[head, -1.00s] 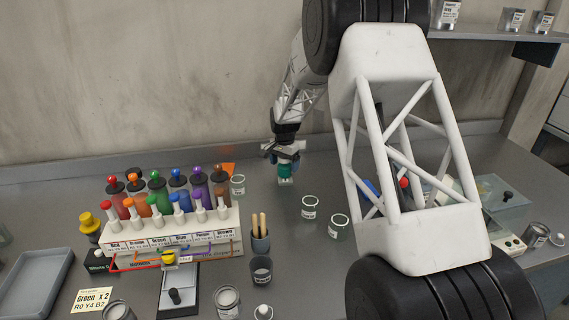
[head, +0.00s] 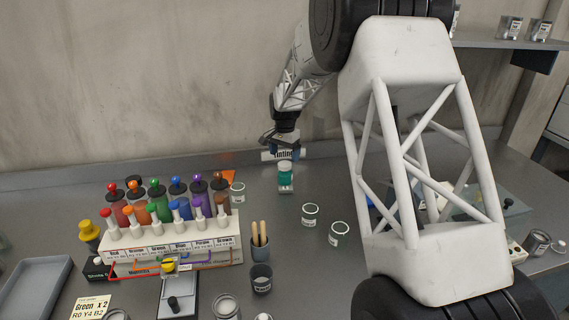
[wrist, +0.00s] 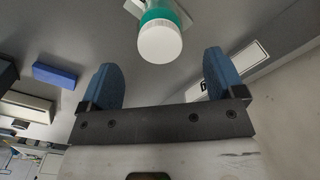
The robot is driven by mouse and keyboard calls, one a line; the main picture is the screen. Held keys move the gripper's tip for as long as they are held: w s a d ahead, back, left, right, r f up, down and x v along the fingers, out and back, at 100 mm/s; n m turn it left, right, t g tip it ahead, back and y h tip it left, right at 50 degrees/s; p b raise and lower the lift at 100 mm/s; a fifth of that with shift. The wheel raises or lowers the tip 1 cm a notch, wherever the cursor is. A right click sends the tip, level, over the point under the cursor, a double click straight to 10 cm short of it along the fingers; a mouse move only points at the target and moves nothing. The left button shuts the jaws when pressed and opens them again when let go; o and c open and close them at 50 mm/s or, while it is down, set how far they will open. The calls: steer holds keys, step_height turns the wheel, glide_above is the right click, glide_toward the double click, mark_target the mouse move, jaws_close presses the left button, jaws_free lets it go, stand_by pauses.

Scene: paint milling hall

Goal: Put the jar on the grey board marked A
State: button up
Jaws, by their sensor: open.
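The jar (head: 285,179) is teal with a white lid. My gripper (head: 280,146) is open and empty, above and behind the jar. In the wrist view its two blue fingers (wrist: 162,80) are wide apart.
A rack of coloured bottles (head: 170,246) stands left of the jar. Two small glass jars (head: 310,214) (head: 340,233) stand to the right, and a cup with wooden sticks (head: 260,247) in front. The wall is close behind. A blue block (wrist: 55,75) shows in the wrist view.

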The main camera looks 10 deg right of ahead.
steer(key=shift+r, duration=2.3)
steer(key=s+r+n, duration=0.2)
steer(key=s+r, duration=0.2)
steer(key=s, duration=0.6)
steer(key=s+r+n+t, duration=0.1)
steer(key=s+r, duration=0.4)
steer(key=s, duration=0.5)
steer(key=s+r+n, duration=0.2)
steer(key=s+r, duration=0.2)
steer(key=s, duration=0.6)
steer(key=s+f+n, duration=0.2)
steer(key=s, duration=1.1)
steer(key=s+f+n+t, duration=0.1)
steer(key=s+f, duration=0.1)
steer(key=s, duration=1.2)
steer(key=shift+s+a+n+t, duration=0.25)
steer(key=shift+n+t, duration=0.05)
steer(key=shift+n, duration=0.1)
